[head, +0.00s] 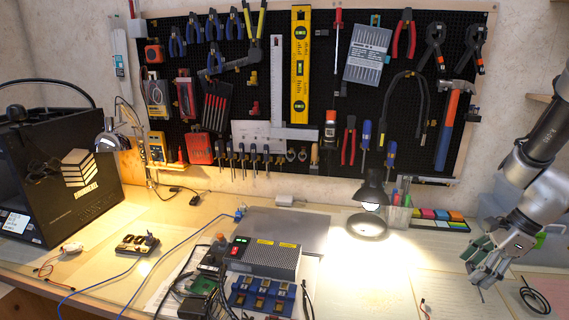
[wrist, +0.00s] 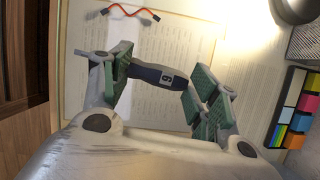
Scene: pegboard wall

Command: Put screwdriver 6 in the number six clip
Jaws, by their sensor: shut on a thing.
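The handle lies across between the green finger pads in the wrist view. Its shaft cannot be made out clearly there. In the head view my gripper (head: 482,262) is at the right, above the right end of the bench.
A grey box with switches (head: 265,258) stands just behind the blue rack. A lit lamp (head: 370,200), a pen holder (head: 397,218) and colored sticky notes (head: 440,217) stand between rack and gripper, further back. Cables and a black coil (head: 535,298) lie near the front.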

